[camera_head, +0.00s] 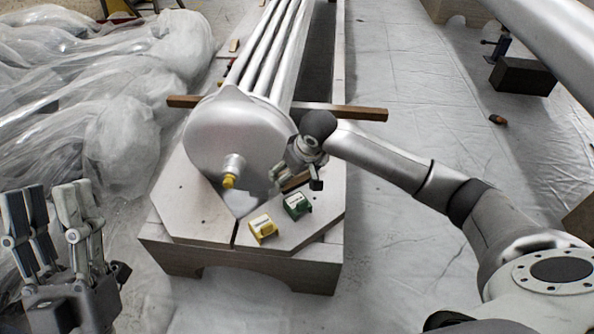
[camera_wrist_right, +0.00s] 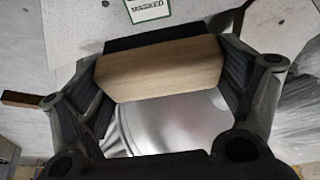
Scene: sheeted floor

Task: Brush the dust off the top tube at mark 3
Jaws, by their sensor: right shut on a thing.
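Several long silvery tubes (camera_head: 268,50) run away from me on a wooden cradle, behind a round metal end piece (camera_head: 222,135). I cannot make out mark 3 or any dust. My right gripper (camera_head: 304,178) is over the right side of the cradle's near end, beside the end piece. It is shut on a wooden block-like piece (camera_wrist_right: 160,68), perhaps the brush, whose brown edge shows in the head view (camera_head: 293,183). My left gripper (camera_head: 65,210) is open and empty at the lower left, away from the tubes.
A wooden bar (camera_head: 358,113) crosses behind the end piece. Plastic-wrapped things (camera_head: 120,130) crowd the left. Sheeted floor (camera_head: 400,75) is mostly clear at right.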

